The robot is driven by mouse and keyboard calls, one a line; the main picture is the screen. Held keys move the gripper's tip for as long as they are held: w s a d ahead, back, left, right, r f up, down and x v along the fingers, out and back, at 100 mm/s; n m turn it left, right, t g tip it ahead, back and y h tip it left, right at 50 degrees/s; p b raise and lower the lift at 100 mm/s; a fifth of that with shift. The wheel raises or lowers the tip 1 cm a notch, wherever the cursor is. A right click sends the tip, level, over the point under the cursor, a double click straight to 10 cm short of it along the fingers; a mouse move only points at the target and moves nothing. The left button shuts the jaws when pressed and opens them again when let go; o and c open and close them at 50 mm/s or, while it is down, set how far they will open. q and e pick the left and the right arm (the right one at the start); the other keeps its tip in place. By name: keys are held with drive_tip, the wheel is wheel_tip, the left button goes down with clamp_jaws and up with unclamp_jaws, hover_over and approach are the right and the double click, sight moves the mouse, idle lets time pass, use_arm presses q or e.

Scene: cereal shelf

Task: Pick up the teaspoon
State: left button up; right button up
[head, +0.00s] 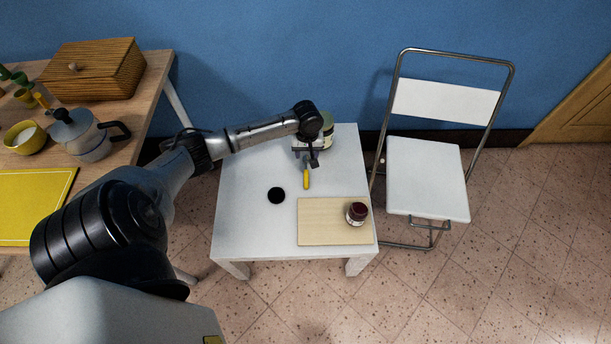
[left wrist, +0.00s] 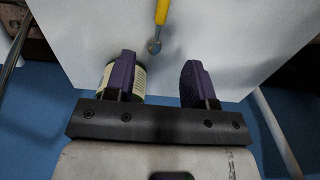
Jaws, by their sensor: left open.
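The teaspoon has a yellow handle (head: 306,180) and lies on the small white table (head: 240,225). In the left wrist view its handle (left wrist: 162,12) enters from the top edge, and its metal bowl (left wrist: 154,46) points toward my fingers. My left gripper (head: 309,160) is over the back part of the table, by the bowl end of the teaspoon. In the left wrist view the purple fingertips (left wrist: 158,72) are wide apart with nothing between them. The bowl is just beyond the gap between them. My right gripper is not in view.
A labelled can (head: 327,130) stands at the table's back, partly hidden by my arm. A black disc (head: 277,195) lies left of the teaspoon. A cutting board (head: 320,230) carries a dark-lidded jar (head: 357,213). A white folding chair (head: 425,180) stands to the right.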

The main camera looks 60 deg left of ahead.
use_arm(q)
drive_tip(key=b, duration=0.4)
hover_over(306, 174)
drive_tip(key=f, duration=0.7)
drive_tip(key=shift+w+a+f, duration=0.1)
drive_tip(key=shift+w+f, duration=0.15)
drive_tip(key=shift+f, duration=0.1)
drive_tip(key=f+b, duration=0.4)
drive_tip(key=f, duration=0.1)
drive_tip(key=shift+s, duration=0.25)
clamp_jaws()
